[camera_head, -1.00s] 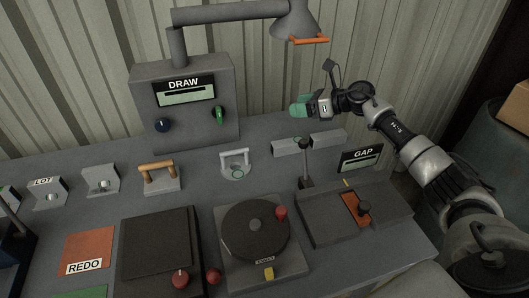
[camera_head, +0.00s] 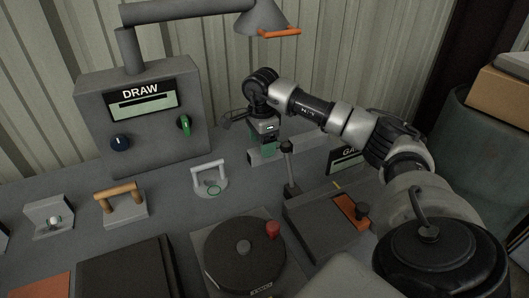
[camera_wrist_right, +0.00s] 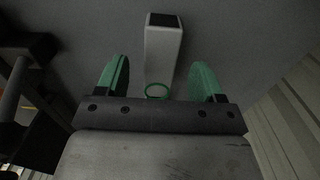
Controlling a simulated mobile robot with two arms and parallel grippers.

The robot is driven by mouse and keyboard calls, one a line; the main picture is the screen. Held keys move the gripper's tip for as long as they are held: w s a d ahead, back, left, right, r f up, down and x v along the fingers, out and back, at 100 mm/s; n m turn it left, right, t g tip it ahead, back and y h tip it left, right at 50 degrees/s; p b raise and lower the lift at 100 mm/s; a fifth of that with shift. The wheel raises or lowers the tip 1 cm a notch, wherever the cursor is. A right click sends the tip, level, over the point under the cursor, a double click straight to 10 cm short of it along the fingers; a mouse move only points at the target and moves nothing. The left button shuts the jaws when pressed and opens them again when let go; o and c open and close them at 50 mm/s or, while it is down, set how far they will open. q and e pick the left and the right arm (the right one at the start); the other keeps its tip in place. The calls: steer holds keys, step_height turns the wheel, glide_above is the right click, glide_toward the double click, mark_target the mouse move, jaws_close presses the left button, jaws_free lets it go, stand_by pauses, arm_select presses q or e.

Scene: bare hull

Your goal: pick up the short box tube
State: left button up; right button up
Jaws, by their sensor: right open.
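A light grey box tube (camera_head: 256,158) lies on the bench at the foot of the wall. My right gripper (camera_head: 267,146) points down over it and hides part of it. In the right wrist view the tube (camera_wrist_right: 163,50) lies between the open green fingers of the gripper (camera_wrist_right: 158,75), with its dark hollow end away from me. A gap shows on both sides. A small green ring (camera_wrist_right: 156,90) shows on the tube near the palm. A second grey tube (camera_head: 312,143) is to the right, partly behind my arm. I cannot tell their lengths apart.
A dark upright lever (camera_head: 289,165) stands close to my gripper. A white handle (camera_head: 209,176) is to the left and the DRAW box (camera_head: 150,130) behind it. A lamp (camera_head: 262,17) hangs above. The GAP sign (camera_head: 344,158) is partly hidden by my arm.

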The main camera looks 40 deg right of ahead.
step_height(320, 180, down, 2)
steer(key=c, duration=1)
steer(key=shift+c, duration=0.3)
steer(key=shift+r, duration=0.15)
